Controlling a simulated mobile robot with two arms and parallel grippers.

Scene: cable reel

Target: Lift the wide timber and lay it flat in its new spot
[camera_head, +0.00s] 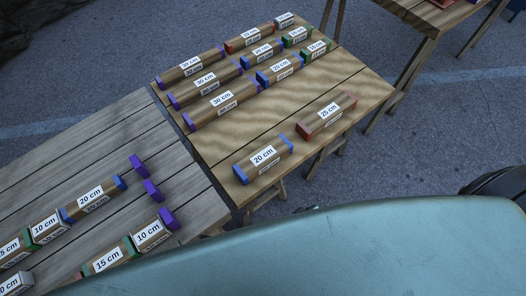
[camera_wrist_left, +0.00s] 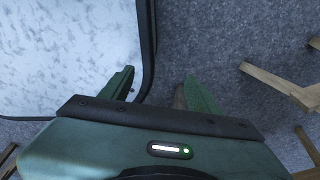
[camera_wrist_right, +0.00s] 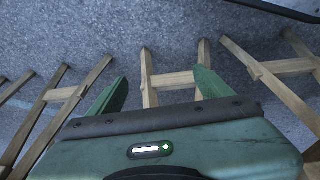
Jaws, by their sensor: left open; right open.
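Labelled timbers lie flat on two wooden tables in the head view. On the right table, 30 cm timbers (camera_head: 221,99) with purple ends lie in rows beside shorter ones with blue, green and red ends. A 20 cm timber with blue ends (camera_head: 264,159) and a 25 cm timber with reddish ends (camera_head: 327,116) lie apart near the front edge. I cannot tell which is the wide timber. My left gripper (camera_wrist_left: 160,86) is open and empty in its wrist view, and my right gripper (camera_wrist_right: 161,87) is open and empty in its own. Neither shows in the head view.
The grey left table (camera_head: 97,135) holds more timbers, including a 20 cm one (camera_head: 92,198), and small purple blocks (camera_head: 152,190). The right table (camera_head: 300,85) has bare wood between its rows and front timbers. Wooden table legs (camera_wrist_right: 170,80) stand below my right gripper.

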